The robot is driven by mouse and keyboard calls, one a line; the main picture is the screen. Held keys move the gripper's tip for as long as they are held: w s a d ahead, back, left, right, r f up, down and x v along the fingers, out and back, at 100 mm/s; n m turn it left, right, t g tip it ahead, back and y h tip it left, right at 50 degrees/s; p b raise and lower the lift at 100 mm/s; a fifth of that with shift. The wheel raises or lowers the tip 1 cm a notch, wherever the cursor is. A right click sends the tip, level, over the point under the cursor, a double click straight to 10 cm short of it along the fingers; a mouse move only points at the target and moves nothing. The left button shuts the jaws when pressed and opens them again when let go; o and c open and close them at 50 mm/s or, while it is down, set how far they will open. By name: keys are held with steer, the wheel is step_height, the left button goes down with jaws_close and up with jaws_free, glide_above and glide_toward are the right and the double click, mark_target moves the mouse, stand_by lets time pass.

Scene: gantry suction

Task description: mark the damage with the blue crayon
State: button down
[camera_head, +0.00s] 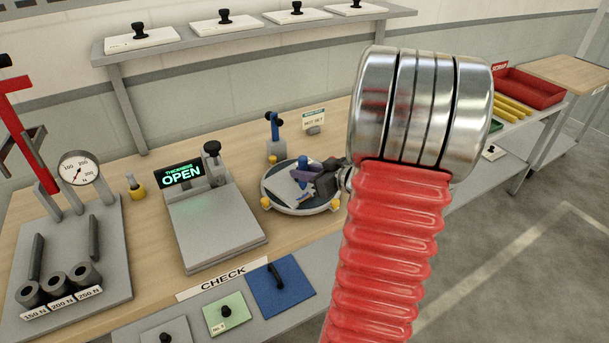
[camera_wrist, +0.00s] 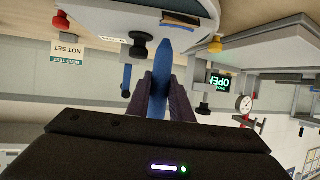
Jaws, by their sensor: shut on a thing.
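My gripper (camera_wrist: 158,95) is shut on the blue crayon (camera_wrist: 163,50), which sticks out beyond the purple fingers in the wrist view. In the head view, my gripper (camera_head: 303,171) is over a pale plate (camera_head: 284,189) lying on a round turntable (camera_head: 309,210) with yellow knobs. The plate also shows in the wrist view (camera_wrist: 110,15), upside down, with a black knob. The crayon's tip is close to it; I cannot tell whether they touch. A dark blue and brown strip (camera_wrist: 180,20) shows near the tip. I cannot make out the damage clearly.
A thickness gauge (camera_head: 217,230) with an "OPEN" display stands left of the turntable. A dial gauge stand (camera_head: 75,235) is further left. A red ribbed hose with a metal end (camera_head: 390,240) blocks much of the right. Blue and green plates lie along the front. A red scrap tray (camera_head: 528,87) is back right.

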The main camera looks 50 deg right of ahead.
mark_target(303, 157)
steer(key=shift+r, duration=2.7)
steer(key=shift+s, duration=0.1)
